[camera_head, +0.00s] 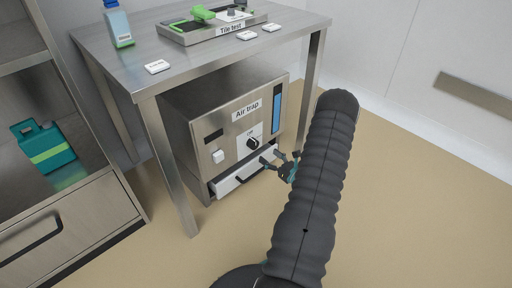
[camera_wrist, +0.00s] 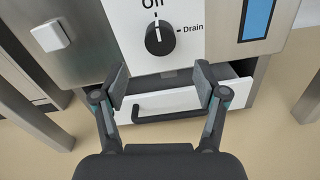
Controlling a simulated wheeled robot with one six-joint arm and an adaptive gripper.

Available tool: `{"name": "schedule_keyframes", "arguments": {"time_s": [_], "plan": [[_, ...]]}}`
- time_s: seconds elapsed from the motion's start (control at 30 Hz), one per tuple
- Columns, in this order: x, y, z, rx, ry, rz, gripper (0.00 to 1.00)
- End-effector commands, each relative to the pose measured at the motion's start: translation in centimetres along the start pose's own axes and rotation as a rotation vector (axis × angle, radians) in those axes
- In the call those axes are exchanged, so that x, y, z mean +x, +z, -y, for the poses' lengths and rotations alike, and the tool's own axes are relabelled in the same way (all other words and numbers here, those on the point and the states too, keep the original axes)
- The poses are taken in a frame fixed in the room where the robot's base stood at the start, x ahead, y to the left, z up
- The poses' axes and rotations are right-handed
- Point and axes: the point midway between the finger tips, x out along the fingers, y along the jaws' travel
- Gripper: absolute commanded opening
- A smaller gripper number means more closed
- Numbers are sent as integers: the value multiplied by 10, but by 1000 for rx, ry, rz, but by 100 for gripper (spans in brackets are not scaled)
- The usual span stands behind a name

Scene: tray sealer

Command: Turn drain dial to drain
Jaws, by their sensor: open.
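The drain dial (camera_wrist: 159,38) is a round black knob on a white plate on the front of the steel "Air trap" unit (camera_head: 205,115). Its white pointer line aims up at "Off"; the label "Drain" (camera_wrist: 190,29) is to its right. In the head view the dial (camera_head: 253,143) is just up and left of my gripper (camera_head: 277,160). In the wrist view my gripper (camera_wrist: 160,85) is open and empty, with its fingertips below the dial in the picture and apart from it. Nothing hides the dial in the wrist view.
A drawer (camera_wrist: 170,113) with a black handle stands partly open below the dial, close to my fingers. A white button (camera_head: 218,157) and a blue vertical gauge (camera_head: 277,108) flank the dial. The table's steel leg (camera_head: 170,165) stands at the left front.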

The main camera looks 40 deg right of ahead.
Motion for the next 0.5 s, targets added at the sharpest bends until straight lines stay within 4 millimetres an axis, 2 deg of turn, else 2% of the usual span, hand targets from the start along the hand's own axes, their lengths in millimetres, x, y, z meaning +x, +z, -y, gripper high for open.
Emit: {"name": "schedule_keyframes", "arguments": {"time_s": [0.1,0.3,0.5], "plan": [[24,-1,-1,-2,5,-1,72],[58,0,-1,-2,4,0,72],[79,-1,-1,-1,3,-1,72]]}}
